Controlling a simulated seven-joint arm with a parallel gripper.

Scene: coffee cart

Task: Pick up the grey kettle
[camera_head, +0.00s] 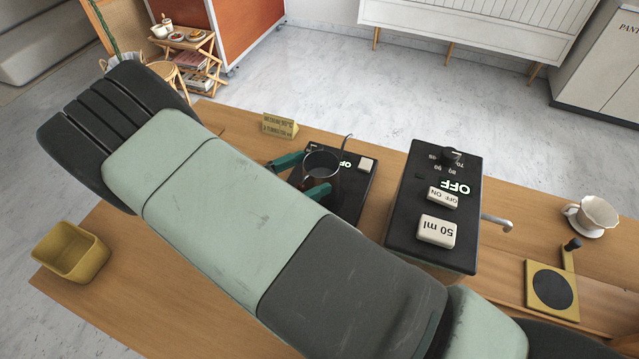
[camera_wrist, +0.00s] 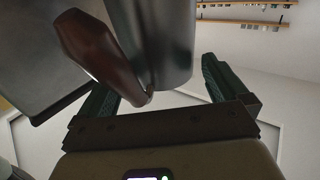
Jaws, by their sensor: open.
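The grey kettle (camera_head: 321,172) is a metal pot with an open, dark top. It stands on a black base with a lit "OFF" sign (camera_head: 346,164) on the counter. My gripper (camera_head: 310,173) is open, with its teal fingers on either side of the kettle's near part. In the wrist view, the grey kettle body (camera_wrist: 160,40) and its brown handle (camera_wrist: 95,50) fill the upper left. The handle's lower end lies between my open fingers (camera_wrist: 157,85), nearer the left one. I cannot tell whether either finger touches it.
A black dispenser (camera_head: 433,210) with a spout stands right of the base. A white cup (camera_head: 595,213) on a saucer and a yellow-black tool (camera_head: 553,288) are at the right. A yellow bin (camera_head: 70,252) is at the left.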

